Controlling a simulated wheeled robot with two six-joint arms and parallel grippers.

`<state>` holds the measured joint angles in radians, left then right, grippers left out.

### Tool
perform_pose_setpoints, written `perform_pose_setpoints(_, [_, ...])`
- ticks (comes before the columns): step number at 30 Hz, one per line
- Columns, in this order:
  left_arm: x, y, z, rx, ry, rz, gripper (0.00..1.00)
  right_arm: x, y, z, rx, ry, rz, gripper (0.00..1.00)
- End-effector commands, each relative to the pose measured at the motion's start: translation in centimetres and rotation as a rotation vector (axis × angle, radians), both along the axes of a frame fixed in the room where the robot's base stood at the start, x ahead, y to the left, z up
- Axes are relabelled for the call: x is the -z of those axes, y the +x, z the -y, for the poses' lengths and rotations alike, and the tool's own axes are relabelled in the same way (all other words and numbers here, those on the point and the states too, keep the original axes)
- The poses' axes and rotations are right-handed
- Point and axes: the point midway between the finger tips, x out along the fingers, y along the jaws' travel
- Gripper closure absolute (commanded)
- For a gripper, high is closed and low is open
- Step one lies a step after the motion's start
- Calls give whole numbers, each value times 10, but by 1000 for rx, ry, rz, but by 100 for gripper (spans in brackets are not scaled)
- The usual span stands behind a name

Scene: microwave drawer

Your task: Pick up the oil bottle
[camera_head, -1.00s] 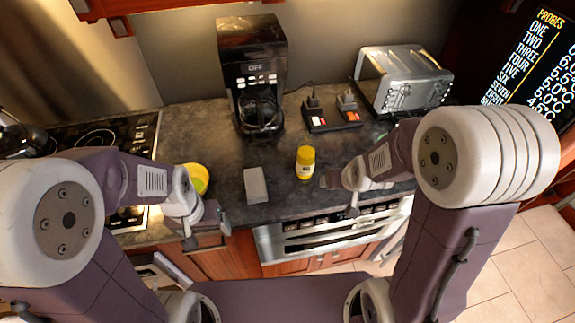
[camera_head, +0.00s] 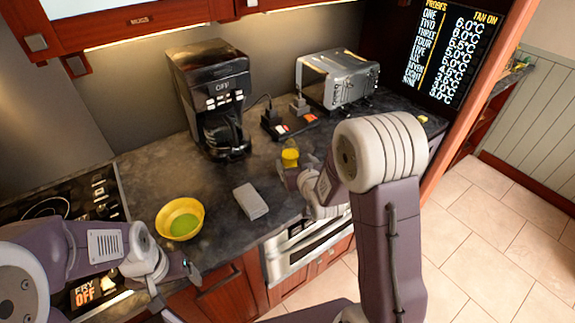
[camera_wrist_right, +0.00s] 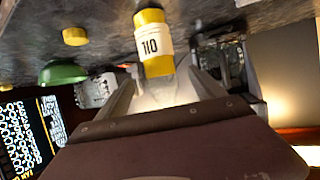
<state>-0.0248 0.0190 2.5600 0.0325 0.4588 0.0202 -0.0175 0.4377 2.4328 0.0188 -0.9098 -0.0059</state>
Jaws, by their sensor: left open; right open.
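The oil bottle (camera_head: 290,156) is yellow and stands on the dark counter, its lower part hidden by my right gripper (camera_head: 289,172) in the head view. In the right wrist view the bottle (camera_wrist_right: 152,45) shows upside down with a white label reading OIL. It lies at the opening between the two fingers of my right gripper (camera_wrist_right: 160,75), which is open; I cannot tell if either finger touches it. My left gripper (camera_head: 180,275) is open and empty, near the counter's front edge below the yellow bowl.
A coffee maker (camera_head: 210,95), a power strip (camera_head: 290,124) and a toaster (camera_head: 338,78) stand behind. A drawer appliance (camera_head: 300,246) is below the counter.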

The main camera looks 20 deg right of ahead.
Motion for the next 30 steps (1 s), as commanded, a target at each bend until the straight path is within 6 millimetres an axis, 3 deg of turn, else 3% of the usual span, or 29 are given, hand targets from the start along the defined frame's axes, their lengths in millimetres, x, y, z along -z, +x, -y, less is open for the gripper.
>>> perform_pose_setpoints(6, [2,0,0,0,0,0,20,12,27,0,0,0,-2,22])
perform_pose_setpoints(14, [2,0,0,0,0,0,20,17,43,-1,0,0,-2,22])
perform_pose_setpoints(21, [4,0,0,0,0,0,20,32,80,-2,0,0,-2,22])
perform_pose_setpoints(29, [4,0,0,0,0,0,20,33,84,-2,0,0,-3,22])
perform_pose_setpoints(30, [4,0,0,0,0,0,20,33,84,-2,0,0,-3,33])
